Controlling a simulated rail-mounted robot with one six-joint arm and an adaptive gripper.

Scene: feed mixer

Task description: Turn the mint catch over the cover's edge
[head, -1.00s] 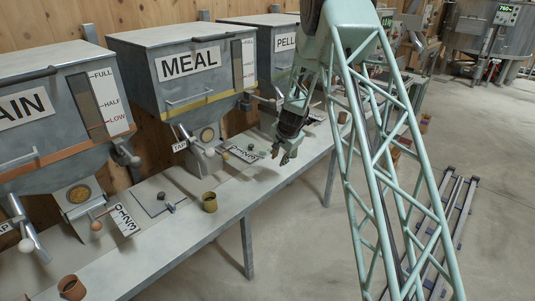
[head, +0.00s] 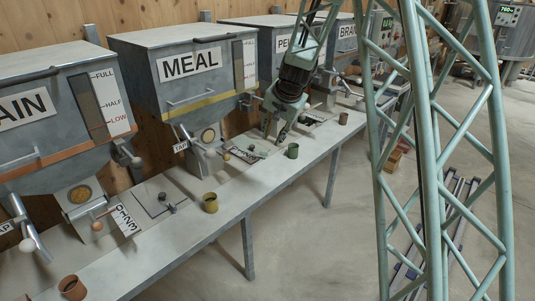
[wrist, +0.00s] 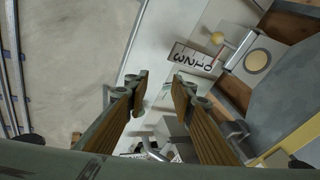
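My gripper (head: 274,136) is over the bench beside the MEAL and PELLET bins. In the wrist view my gripper (wrist: 160,82) shows two fingers spread apart with nothing held between them. I cannot clearly make out the mint catch; a small pale green piece (wrist: 153,150) shows low between the fingers in the wrist view, and I cannot tell whether it is the catch.
An olive cup (head: 210,203) and a brown cup (head: 72,288) stand further left. The MEAL bin (head: 190,85) rises behind. A number plate (wrist: 194,59) lies near the fingers.

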